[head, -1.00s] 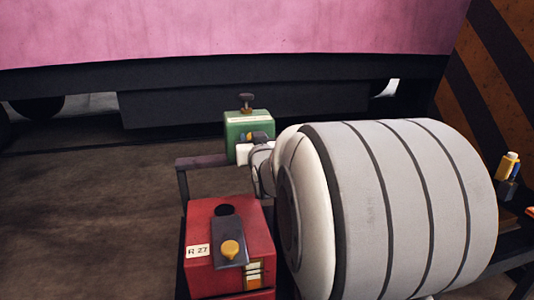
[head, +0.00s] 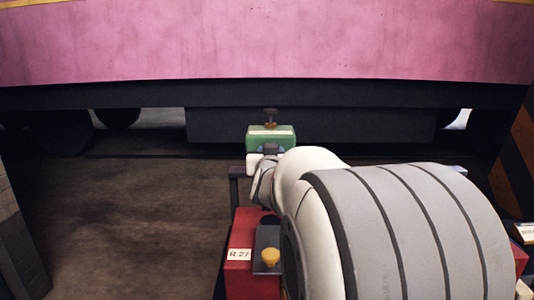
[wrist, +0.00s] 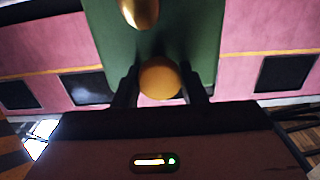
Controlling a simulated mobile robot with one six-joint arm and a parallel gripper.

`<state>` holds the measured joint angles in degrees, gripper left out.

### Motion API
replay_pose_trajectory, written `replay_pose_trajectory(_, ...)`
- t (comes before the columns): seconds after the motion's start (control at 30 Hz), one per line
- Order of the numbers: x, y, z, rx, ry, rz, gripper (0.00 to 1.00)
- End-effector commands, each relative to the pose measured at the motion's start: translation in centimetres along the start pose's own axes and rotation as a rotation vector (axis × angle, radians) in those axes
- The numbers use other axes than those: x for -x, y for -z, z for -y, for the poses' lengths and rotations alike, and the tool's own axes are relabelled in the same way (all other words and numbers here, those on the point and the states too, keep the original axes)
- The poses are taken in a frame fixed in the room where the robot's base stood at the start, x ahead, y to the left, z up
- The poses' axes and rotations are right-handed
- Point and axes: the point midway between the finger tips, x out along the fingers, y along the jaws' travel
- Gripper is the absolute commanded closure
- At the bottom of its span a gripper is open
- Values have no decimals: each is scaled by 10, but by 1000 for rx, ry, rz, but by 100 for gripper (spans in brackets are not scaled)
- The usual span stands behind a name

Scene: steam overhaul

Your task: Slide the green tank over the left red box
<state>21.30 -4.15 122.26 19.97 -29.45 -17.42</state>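The green tank (head: 271,136) has a dark knob on top and shows beyond my arm in the head view. In the wrist view the green tank (wrist: 205,40) fills the upper middle. My gripper (wrist: 160,85) has its two dark fingers on either side of a round orange-yellow knob on the tank, and appears shut on it. The tank seems held up off the floor, past the far end of the stand. The left red box (head: 240,262), labelled R 27, stands below and nearer, with a dark plate and yellow knob on top. My arm hides its right part.
A dark stand rail (head: 236,190) rises behind the red box. Part of another red thing (head: 520,262) shows at the right, behind my arm. A pink vehicle body (head: 260,45) spans the back. Open floor (head: 130,205) lies to the left.

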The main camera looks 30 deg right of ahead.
Motion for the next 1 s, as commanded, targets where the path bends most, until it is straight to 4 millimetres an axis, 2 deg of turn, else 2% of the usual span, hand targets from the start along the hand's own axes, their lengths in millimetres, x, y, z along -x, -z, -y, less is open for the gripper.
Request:
replay_pose_trajectory(0.03, 0, 5, 4, 7, 10, -10, 61)
replay_pose_trajectory(0.27, -1, 4, 0, 5, 2, -7, 42)
replay_pose_trajectory(0.57, 3, 3, -2, 3, -2, -5, 42)
replay_pose_trajectory(1.0, 67, 4, -2, 4, -1, -8, 42)
